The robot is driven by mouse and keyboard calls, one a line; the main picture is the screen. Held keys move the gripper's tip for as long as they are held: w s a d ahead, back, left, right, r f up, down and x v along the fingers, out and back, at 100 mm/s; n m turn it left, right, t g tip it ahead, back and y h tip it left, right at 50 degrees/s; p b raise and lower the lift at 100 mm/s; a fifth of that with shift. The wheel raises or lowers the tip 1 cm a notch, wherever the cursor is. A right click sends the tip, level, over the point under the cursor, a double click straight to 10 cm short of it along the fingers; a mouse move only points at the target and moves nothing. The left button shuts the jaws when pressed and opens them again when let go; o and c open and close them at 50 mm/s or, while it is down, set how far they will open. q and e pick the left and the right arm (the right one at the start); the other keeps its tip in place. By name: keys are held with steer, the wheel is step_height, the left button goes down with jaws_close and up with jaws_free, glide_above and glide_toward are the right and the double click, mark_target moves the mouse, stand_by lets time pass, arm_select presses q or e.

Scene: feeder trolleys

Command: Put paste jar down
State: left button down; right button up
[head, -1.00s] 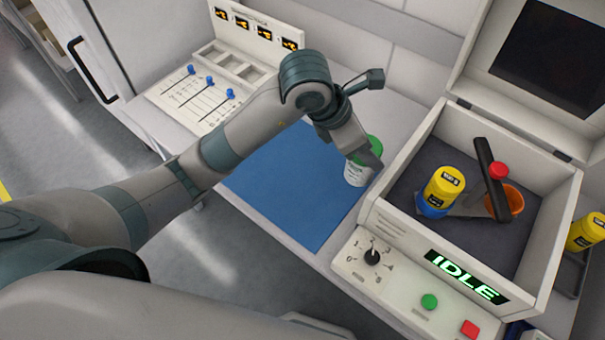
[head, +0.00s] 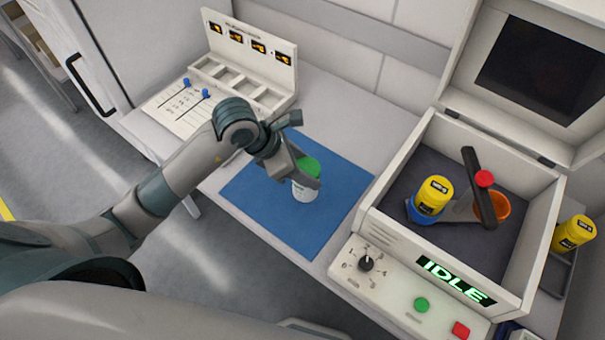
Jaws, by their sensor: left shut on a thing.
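The paste jar (head: 304,190) is white with a green lid and is over the middle of the blue mat (head: 273,218). My left gripper (head: 308,174) is shut on the jar near its lid, and the jar looks upright. I cannot tell whether the jar's base touches the mat. My right gripper is not in view.
Right of the mat stands an open white machine (head: 388,224) with a dial, buttons and an IDLE display. A yellow jar (head: 434,194) and an orange cup (head: 493,207) are inside. A slider panel (head: 186,110) stands behind left. Another yellow jar (head: 573,233) is at far right.

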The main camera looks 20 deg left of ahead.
mark_target(301, 193)
arm_select(q)
steer(key=shift+a+f, duration=0.15)
steer(key=shift+a, duration=0.2)
steer(key=shift+f, duration=0.15)
steer(key=shift+f+p, duration=0.75)
steer(key=shift+f, duration=1.15)
steer(key=c, duration=0.7)
jaws_free()
steer(key=shift+c, duration=0.2)
